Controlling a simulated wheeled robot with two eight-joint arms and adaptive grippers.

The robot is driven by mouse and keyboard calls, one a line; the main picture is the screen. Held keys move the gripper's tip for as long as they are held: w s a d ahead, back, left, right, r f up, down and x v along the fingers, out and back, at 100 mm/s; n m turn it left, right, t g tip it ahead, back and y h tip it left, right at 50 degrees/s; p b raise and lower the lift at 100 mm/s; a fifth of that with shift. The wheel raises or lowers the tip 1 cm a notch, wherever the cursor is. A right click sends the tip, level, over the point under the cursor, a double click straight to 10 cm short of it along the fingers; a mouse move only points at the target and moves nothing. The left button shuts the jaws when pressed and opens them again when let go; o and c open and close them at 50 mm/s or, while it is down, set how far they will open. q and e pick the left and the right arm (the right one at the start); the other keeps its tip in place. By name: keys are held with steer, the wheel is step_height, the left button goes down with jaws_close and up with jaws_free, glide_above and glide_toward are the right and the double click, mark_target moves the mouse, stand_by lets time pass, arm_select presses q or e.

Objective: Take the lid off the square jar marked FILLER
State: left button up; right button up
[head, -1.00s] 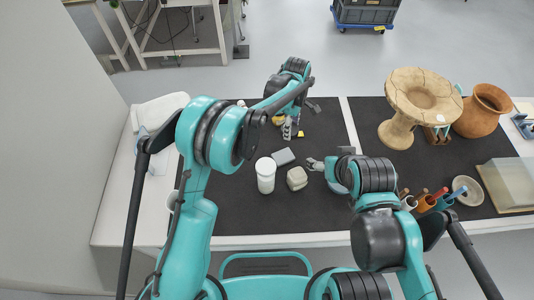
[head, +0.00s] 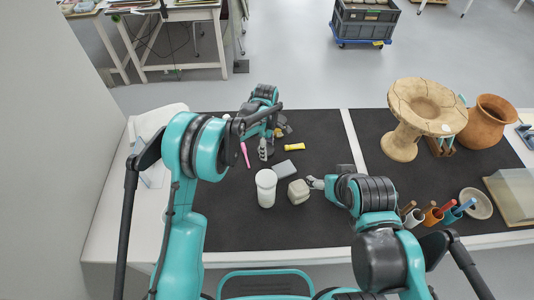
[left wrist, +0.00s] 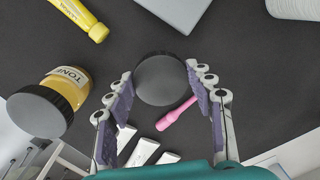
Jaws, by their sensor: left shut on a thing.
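My left gripper (head: 264,153) is over the dark mat, and its fingers in the left wrist view (left wrist: 168,98) are closed on both sides of a round dark lid (left wrist: 160,78). Whether anything is under the lid is hidden. No FILLER marking is readable in any view. A jar marked TONE (left wrist: 68,90), amber with a dark round lid, stands apart to the left in the left wrist view. My right gripper (head: 315,183) is beside a pale blocky thing with rounded edges (head: 299,191); its fingers are too small to judge.
A yellow tube (head: 294,147), a grey block (head: 285,169), a white cylindrical container (head: 266,188) and a pink tool (head: 245,155) lie or stand near my left gripper. A clay stand (head: 403,144), an orange pot (head: 488,122) and a tool holder (head: 432,214) are farther right.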

arm_select(q)
steer(key=shift+f+b, duration=0.35)
steer(key=shift+f, duration=1)
steer(key=shift+f, duration=0.15)
steer(key=o, duration=1.3)
steer(key=r+p, duration=0.1)
steer(key=r, duration=0.2)
steer(key=r+p, duration=0.1)
steer(key=r, duration=0.3)
steer(key=r+p, duration=0.2)
steer(key=r, duration=0.2)
steer(key=shift+w+r, duration=0.1)
steer(key=shift+w, duration=0.25)
steer(key=shift+a+r, duration=0.1)
steer(key=shift+r, duration=0.55)
